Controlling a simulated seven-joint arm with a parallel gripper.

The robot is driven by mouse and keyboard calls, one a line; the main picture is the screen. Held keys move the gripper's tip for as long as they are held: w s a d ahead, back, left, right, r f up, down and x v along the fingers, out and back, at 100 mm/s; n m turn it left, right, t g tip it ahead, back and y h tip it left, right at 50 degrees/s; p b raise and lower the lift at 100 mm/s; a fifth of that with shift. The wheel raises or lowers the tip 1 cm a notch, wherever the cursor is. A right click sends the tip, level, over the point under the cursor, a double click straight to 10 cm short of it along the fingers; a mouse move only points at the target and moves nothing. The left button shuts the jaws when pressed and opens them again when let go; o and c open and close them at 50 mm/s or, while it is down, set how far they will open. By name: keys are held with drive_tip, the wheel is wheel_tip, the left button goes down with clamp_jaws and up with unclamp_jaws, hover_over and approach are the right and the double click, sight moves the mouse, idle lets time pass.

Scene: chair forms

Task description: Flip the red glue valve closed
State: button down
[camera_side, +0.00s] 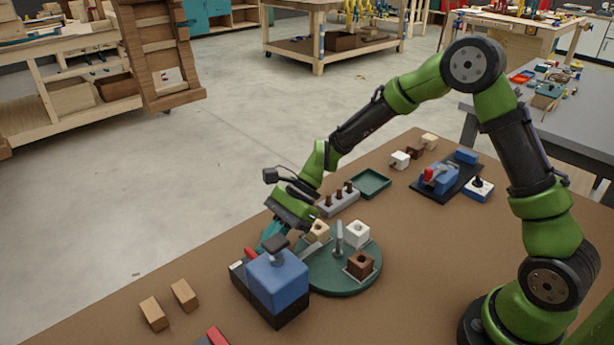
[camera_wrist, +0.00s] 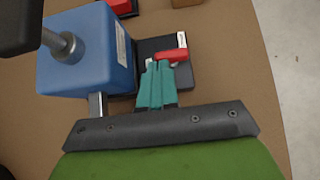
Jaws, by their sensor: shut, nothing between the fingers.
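The red valve lever (camera_wrist: 173,54) sits on a black base (camera_wrist: 180,76) beside a blue box (camera_wrist: 85,55) in the wrist view. It lies roughly crosswise in that picture, next to a pale upright piece. In the side view a small part of the red lever (camera_side: 249,252) shows at the left of the blue box (camera_side: 277,280). My gripper (camera_wrist: 158,64) is shut and empty, its teal fingertips right at the lever's left end. I cannot tell whether they touch it. In the side view my gripper (camera_side: 273,236) is low behind the box, its tips partly hidden.
A green round plate (camera_side: 345,283) with wood and white blocks stands close on the right. Two wooden blocks (camera_side: 168,304) lie at the left front. Another blue unit (camera_side: 440,180) with a red part stands farther back.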

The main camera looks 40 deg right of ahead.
drive_tip(key=shift+s+a, duration=0.65)
drive_tip(key=shift+s, duration=0.1)
idle(0.8)
idle(0.4)
drive_tip(key=shift+w+d, duration=0.35)
drive_tip(key=shift+w, duration=0.5)
drive_tip(key=shift+w+d, duration=0.15)
drive_tip(key=shift+r, duration=0.1)
drive_tip(key=shift+d+r, duration=0.15)
drive_tip(key=v, duration=1.5)
drive_tip(key=shift+s+r, duration=0.3)
drive_tip(key=shift+s, duration=0.15)
